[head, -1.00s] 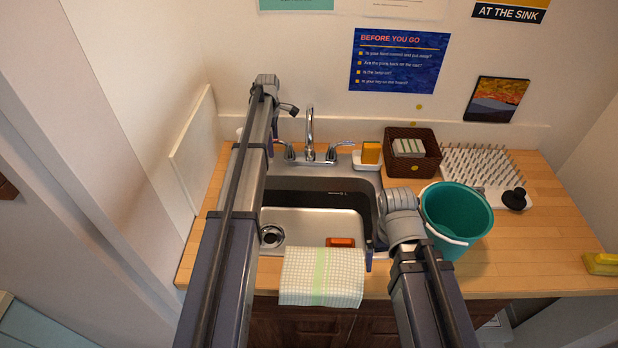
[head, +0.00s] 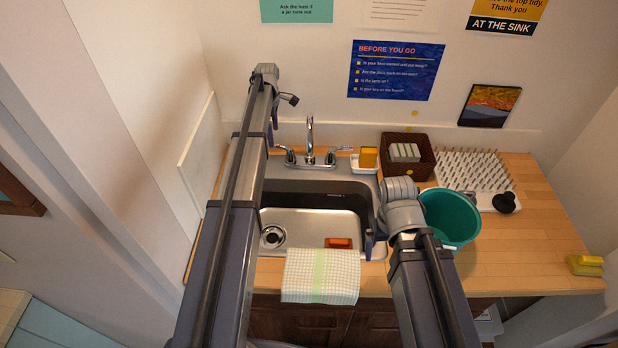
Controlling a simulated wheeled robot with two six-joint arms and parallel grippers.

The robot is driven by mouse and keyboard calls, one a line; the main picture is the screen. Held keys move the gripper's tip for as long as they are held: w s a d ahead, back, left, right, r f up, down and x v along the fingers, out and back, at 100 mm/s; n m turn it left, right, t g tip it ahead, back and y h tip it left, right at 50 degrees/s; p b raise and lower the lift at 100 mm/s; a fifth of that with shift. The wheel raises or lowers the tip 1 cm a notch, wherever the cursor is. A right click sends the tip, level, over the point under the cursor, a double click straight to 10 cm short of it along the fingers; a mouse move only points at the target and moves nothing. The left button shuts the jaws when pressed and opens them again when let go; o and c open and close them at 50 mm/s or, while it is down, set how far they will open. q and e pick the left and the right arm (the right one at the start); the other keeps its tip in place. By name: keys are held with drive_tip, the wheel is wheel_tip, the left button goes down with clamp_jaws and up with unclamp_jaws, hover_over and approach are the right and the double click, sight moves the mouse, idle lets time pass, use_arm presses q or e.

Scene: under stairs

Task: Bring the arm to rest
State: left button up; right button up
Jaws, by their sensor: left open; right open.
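My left arm reaches up the picture along the left side of the sink (head: 315,222). Its gripper (head: 272,130) hangs near the far left of the sink, left of the tap (head: 310,140), and is mostly hidden behind the arm. My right arm comes up from the lower right and bends at the sink's right edge. Its gripper (head: 369,244) shows only as a dark finger over the sink's right front corner. Both grippers are open, and I see nothing held in either.
A teal bucket (head: 452,215) stands close to the right of my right wrist. A checked towel (head: 320,277) hangs over the front edge. An orange sponge (head: 338,242) lies in the sink. A brown basket (head: 424,148) and drying rack (head: 475,170) stand behind.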

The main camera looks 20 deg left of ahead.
sight(275, 147)
use_arm(q)
drive_tip(key=shift+f, duration=0.1)
use_arm(e)
drive_tip(key=shift+f, duration=0.1)
use_arm(q)
wheel_tip(275, 147, down, 8)
drive_tip(key=b, duration=0.7)
drive_tip(key=shift+r+b, duration=0.2)
drive_tip(key=shift+b, duration=0.15)
use_arm(e)
wheel_tip(275, 147, down, 8)
drive_tip(key=shift+r, duration=0.2)
use_arm(q)
drive_tip(key=shift+s+d+r+n+p, duration=0.1)
drive_tip(key=shift+s+r+n+p, duration=0.05)
drive_tip(key=shift+r+n+p, duration=0.15)
use_arm(e)
drive_tip(key=shift+r, duration=0.3)
use_arm(q)
drive_tip(key=shift+s+d+n, duration=0.1)
drive_tip(key=shift+s+n, duration=0.1)
drive_tip(key=shift+n, duration=0.3)
